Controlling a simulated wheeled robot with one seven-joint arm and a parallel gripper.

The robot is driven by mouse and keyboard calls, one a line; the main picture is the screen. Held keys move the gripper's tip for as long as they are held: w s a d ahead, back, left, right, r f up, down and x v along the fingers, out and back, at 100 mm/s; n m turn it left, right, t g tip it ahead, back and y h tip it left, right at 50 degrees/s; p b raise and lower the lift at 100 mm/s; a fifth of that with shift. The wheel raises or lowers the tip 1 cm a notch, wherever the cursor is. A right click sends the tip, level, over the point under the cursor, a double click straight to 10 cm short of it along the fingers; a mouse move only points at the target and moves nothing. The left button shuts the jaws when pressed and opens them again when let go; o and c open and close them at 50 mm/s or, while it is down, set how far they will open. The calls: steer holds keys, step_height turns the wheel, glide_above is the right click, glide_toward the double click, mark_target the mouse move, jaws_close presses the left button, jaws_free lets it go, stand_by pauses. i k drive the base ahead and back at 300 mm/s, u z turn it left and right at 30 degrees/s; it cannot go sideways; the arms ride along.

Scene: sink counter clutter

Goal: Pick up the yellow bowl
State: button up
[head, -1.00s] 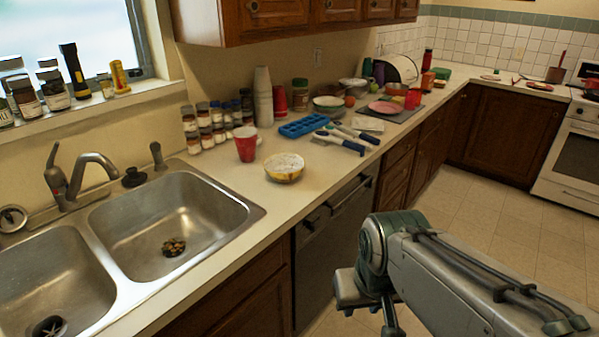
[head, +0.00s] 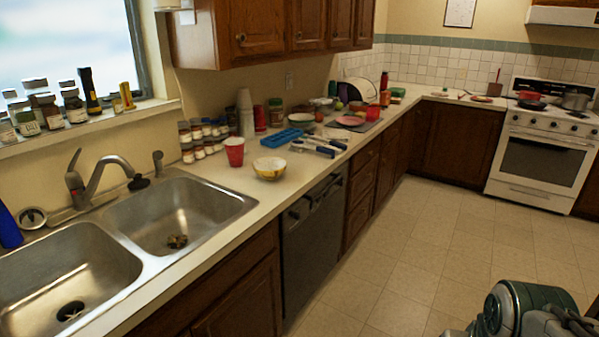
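The yellow bowl (head: 270,169) sits upright on the counter, to the right of the sink and close to the counter's front edge. Its outside is yellow and its inside looks pale. It stands apart from the red cup (head: 234,152) just behind it to the left. Part of my arm shows at the lower right, well away from the bowl. My gripper is not in the picture, so its fingers cannot be seen.
A double sink (head: 165,220) lies left of the bowl. Utensils (head: 318,146), a blue tray (head: 281,138) and several jars stand behind it. A dishwasher (head: 315,235) is below the counter. The tiled floor (head: 420,240) is clear; a stove (head: 545,150) stands far right.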

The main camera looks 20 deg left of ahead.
mark_target(268, 168)
steer(key=z, duration=0.2)
steer(key=i, duration=2.8)
steer(key=u, duration=1.65)
steer(key=i, duration=0.9)
steer(key=u, duration=0.85)
